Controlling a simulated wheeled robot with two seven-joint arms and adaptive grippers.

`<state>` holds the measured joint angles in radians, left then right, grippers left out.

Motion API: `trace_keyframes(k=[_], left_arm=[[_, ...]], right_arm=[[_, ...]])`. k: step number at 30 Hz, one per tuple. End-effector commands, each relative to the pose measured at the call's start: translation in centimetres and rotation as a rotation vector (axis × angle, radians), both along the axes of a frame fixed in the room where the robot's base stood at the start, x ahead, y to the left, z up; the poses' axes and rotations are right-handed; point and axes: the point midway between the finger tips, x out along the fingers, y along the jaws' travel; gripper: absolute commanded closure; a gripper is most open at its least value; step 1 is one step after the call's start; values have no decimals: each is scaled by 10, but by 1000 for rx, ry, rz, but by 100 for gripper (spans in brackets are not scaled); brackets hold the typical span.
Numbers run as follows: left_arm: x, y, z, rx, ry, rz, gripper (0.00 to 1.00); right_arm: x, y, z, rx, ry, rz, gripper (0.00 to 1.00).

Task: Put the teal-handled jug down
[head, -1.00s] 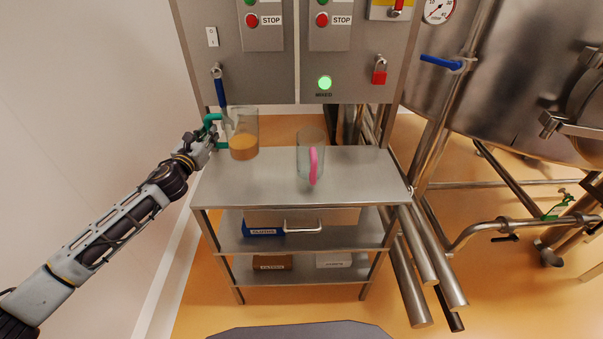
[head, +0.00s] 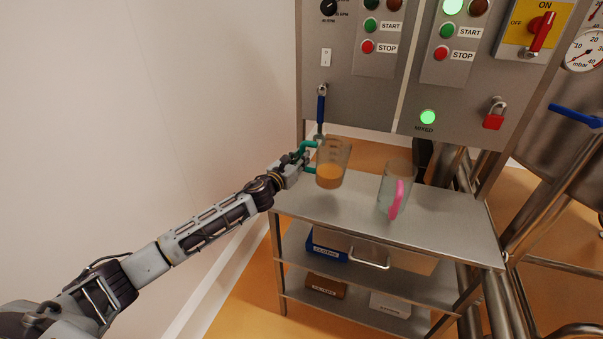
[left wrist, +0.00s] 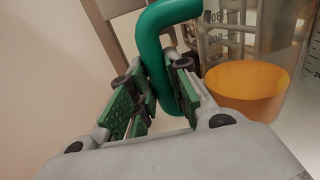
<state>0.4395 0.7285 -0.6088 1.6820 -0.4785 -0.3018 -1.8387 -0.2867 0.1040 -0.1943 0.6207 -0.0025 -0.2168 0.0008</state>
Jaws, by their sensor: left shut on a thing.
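The teal-handled jug (head: 331,164) is a clear jug with orange contents in its lower part. It is at the left back of the steel cart's top shelf (head: 345,211). My left gripper (head: 301,158) is shut on its teal handle. In the left wrist view the green finger pads (left wrist: 155,95) stand on either side of the teal handle (left wrist: 155,50), and the jug's orange contents (left wrist: 248,90) show to the right. The jug looks nearly upright. I cannot tell whether its base touches the shelf. My right gripper is not in view.
A clear jug with a pink handle (head: 397,198) stands to the right on the same shelf. Bare steel lies between the jugs and towards the front. Lower shelves hold labelled boxes.

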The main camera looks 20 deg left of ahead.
Motion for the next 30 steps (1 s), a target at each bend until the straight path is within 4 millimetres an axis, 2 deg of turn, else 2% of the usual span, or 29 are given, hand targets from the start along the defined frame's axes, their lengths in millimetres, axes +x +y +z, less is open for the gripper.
trace_keyframes(k=[4,18,30], left_arm=[[1,0,-9,-3,-3,1,100],[0,0,-13,-2,-4,0,100],[0,0,-46,-3,-2,1,100]], right_arm=[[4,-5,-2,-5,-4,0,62],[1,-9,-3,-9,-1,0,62],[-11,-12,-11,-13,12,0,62]])
